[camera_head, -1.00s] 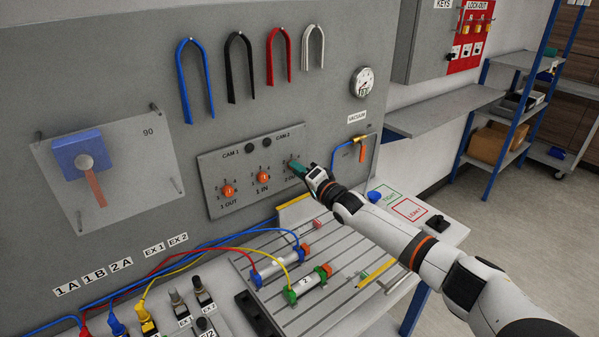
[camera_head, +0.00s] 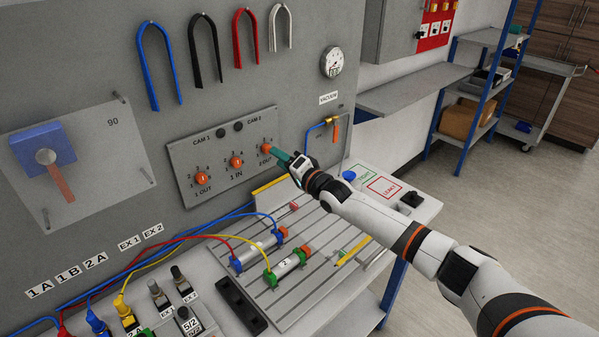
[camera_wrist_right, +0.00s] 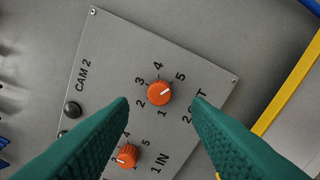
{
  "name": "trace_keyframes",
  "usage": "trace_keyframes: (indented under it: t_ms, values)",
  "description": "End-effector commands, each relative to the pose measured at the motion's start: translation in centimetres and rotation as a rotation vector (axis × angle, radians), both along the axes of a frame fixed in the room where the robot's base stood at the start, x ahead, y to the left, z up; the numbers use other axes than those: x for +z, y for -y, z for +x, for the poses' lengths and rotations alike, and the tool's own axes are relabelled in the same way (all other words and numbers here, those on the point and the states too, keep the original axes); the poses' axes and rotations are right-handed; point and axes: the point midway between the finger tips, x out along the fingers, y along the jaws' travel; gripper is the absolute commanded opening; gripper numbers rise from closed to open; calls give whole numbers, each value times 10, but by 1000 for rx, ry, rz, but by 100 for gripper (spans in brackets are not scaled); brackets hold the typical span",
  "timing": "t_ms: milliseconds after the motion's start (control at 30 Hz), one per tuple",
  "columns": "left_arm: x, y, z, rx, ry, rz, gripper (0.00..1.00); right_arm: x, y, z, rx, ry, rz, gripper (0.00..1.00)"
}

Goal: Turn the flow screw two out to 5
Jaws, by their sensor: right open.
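The flow screw two out is an orange knob (camera_head: 266,148) at the right of the grey flow panel (camera_head: 215,190). In the right wrist view, this knob (camera_wrist_right: 159,92) shows whole, and its white mark points up and right toward the 5. My right gripper (camera_head: 280,156) has green fingers and stands just off the knob, to its right in the head view. In the right wrist view, the gripper (camera_wrist_right: 160,105) is open, its fingertips apart on either side below the knob, with nothing between them. My left gripper is not in view.
The 1 IN knob (camera_head: 236,162) and the 1 OUT knob (camera_head: 201,178) sit left on the same panel. A vacuum gauge (camera_head: 333,62) and a blue tube with an orange-handled valve (camera_head: 336,131) are to the right. Cylinders (camera_head: 285,265) lie on the slotted plate below.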

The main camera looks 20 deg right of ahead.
Motion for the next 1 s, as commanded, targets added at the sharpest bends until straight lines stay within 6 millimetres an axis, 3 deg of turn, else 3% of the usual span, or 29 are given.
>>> trace_keyframes:
  t_ms: [200, 400, 600, 1000]
  values:
    - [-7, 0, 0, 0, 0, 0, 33, -6, 16, -42, 1, -4, 1, 44]
    - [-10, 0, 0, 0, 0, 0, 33, -5, 26, -67, 0, -2, 0, 44]
    - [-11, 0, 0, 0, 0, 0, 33, -4, 30, -76, 0, -2, 0, 44]
    - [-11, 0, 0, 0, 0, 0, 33, -4, 30, -77, 0, -1, 0, 44]
